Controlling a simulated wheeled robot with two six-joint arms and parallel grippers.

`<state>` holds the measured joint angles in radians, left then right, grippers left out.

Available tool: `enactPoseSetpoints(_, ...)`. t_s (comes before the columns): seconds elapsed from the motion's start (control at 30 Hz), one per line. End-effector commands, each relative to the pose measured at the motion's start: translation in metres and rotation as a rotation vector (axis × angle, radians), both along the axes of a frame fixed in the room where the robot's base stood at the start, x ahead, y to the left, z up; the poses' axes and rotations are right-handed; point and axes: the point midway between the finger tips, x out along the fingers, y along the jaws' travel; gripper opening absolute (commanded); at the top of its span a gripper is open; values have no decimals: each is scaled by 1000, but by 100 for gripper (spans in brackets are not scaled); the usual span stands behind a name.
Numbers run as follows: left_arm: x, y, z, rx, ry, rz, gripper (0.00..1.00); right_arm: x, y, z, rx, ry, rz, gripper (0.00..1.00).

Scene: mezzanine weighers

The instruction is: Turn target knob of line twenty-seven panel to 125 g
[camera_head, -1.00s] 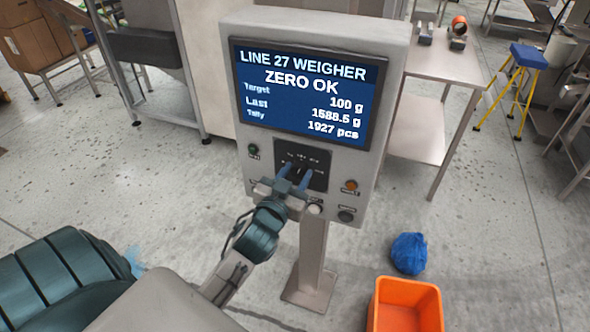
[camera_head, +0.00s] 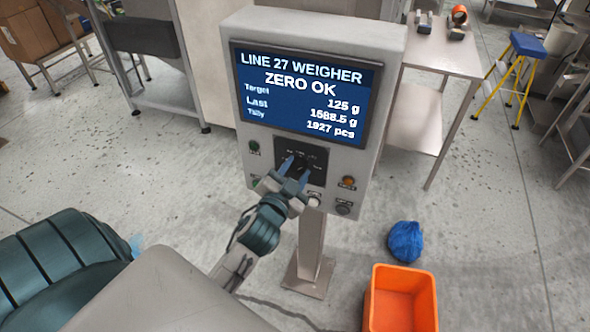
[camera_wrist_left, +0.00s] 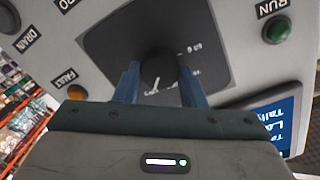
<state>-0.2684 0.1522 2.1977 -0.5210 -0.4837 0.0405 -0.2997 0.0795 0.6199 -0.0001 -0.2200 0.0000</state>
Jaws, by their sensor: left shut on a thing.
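The target knob (camera_wrist_left: 158,68) is a dark round knob on a black dial plate (camera_head: 318,158). My left gripper (camera_head: 298,168) is at the dial, its two blue fingers on either side of the knob and shut on it. The left wrist view shows the gripper (camera_wrist_left: 158,86) with the knob between its fingertips. The fingers partly hide the dial marks in the head view. My right gripper is out of view.
A green RUN button (camera_wrist_left: 278,29) and an orange FAULT button (camera_wrist_left: 77,92) sit near the dial. An orange bin (camera_head: 402,300) and a crumpled blue item (camera_head: 406,241) are on the floor at the right. A steel table (camera_head: 447,52) stands behind.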

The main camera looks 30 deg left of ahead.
Motion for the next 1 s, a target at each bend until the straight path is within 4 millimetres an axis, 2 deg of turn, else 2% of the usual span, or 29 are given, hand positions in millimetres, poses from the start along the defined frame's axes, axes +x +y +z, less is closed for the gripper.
enactPoseSetpoints(0.27, 0, 0, 1, 1, -3, -1, 14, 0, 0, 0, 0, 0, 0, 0)
enactPoseSetpoints(0.3, 0, 0, 1, 1, -3, -1, 43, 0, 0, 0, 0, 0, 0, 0)
enactPoseSetpoints(0.4, 0, 0, 1, 0, -2, 0, 59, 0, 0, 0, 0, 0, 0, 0)
enactPoseSetpoints(0.77, -6, -1, -1, -1, -1, -1, 59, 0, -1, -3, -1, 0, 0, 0)
enactPoseSetpoints(0.87, -19, -4, -3, -1, 0, -1, 59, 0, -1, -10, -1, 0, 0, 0)
enactPoseSetpoints(1.0, -47, -10, -3, -1, 0, -1, 59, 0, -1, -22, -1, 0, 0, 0)
